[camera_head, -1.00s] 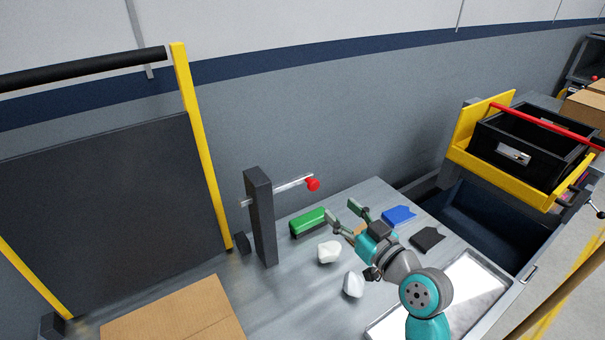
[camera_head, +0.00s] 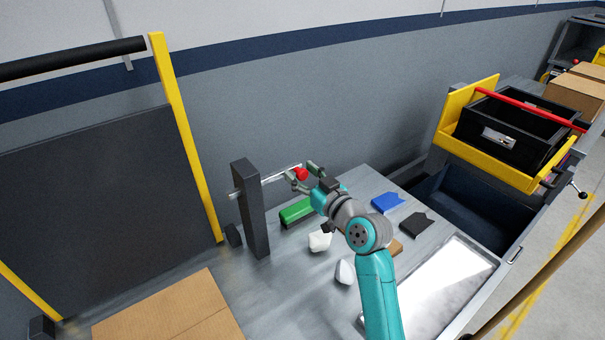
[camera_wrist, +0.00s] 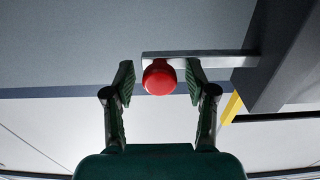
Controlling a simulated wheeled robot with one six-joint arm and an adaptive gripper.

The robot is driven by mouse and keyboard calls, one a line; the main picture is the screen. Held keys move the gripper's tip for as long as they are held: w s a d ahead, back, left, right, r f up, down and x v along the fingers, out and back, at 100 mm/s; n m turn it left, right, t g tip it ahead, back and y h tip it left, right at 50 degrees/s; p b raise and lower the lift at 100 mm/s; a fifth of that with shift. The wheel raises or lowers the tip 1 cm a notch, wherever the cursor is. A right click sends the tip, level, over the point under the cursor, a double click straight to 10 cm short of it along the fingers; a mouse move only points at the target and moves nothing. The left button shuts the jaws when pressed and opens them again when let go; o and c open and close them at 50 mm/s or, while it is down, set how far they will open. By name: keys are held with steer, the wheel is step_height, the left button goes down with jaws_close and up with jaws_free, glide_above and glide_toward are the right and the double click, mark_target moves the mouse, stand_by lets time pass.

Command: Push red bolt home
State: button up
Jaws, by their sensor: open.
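The red bolt's round knob (camera_head: 301,174) sits at the right end of a silver rod (camera_head: 272,178). The rod passes through a dark upright post (camera_head: 249,212) and sticks out on its right side. My gripper (camera_head: 304,176) is open at the knob. In the wrist view, the red knob (camera_wrist: 159,77) shows between the two open fingertips (camera_wrist: 158,82), slightly nearer the left one. The rod (camera_wrist: 212,59) runs right behind the right fingertip to the dark post (camera_wrist: 285,60). I cannot tell whether a finger touches the knob.
A green block (camera_head: 296,213), white lumps (camera_head: 319,241), a blue piece (camera_head: 388,202) and a dark piece (camera_head: 416,225) lie on the grey bench. A shiny tray (camera_head: 450,285) lies front right. A cardboard box (camera_head: 165,312) is front left. A black bin (camera_head: 515,135) sits on a yellow carrier.

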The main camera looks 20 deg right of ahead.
steer(key=shift+c, duration=0.2)
jaws_close()
steer(key=shift+s+a, duration=0.4)
steer(key=shift+a, duration=0.75)
steer(key=shift+s+a, duration=0.35)
steer(key=shift+a, duration=0.85)
steer(key=shift+s+a, duration=0.4)
steer(key=shift+a, duration=0.75)
steer(key=shift+o, duration=0.2)
jaws_free()
steer(key=shift+a, duration=0.1)
glide_toward(270, 180)
steer(key=shift+s, duration=0.35)
